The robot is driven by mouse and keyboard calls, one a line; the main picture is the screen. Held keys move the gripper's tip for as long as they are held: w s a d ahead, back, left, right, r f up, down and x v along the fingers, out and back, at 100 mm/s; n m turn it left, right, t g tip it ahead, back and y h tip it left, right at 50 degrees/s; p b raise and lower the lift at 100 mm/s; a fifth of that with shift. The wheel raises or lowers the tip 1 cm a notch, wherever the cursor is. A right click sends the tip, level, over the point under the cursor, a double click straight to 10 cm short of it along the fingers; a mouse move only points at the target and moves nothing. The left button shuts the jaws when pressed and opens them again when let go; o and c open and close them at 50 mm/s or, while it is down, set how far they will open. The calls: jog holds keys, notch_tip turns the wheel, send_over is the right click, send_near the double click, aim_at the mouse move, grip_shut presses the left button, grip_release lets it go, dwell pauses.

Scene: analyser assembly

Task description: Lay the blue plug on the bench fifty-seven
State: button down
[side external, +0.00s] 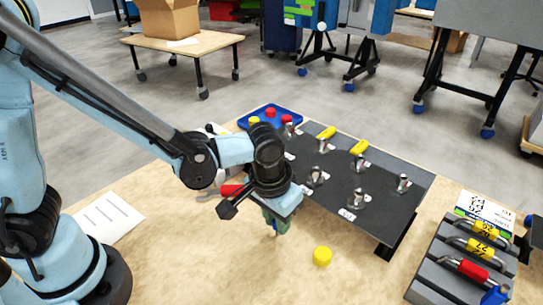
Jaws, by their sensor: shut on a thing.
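My gripper (276,227) points down over the wooden bench (225,275), left of the yellow cap on the bench. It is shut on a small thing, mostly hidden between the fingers. A bluish tip shows just below them, which fits the blue plug (275,233). I cannot tell whether this tip touches the bench. No label reading fifty-seven can be made out.
A dark panel (400,218) with several metal fittings, some with yellow caps, stands behind my gripper. A yellow cap (322,256) lies on the bench. A blue tray (292,113) holds red and yellow pieces. A grey rack (433,277) with coloured handles stands at right.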

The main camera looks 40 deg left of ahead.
jog(key=shift+f, duration=0.15)
jog(key=c, duration=1)
grip_release()
notch_tip(320, 180, up, 12)
jog(key=s, duration=0.2)
jog(key=a+t, duration=0.1)
jog(key=a, duration=0.4)
jog(key=s+a+t, duration=0.1)
jog(key=a+t, duration=0.1)
jog(key=a, duration=0.3)
jog(key=a+t, duration=0.2)
jog(key=a, duration=0.4)
jog(key=shift+s+f, duration=0.15)
jog(key=shift+s, duration=0.25)
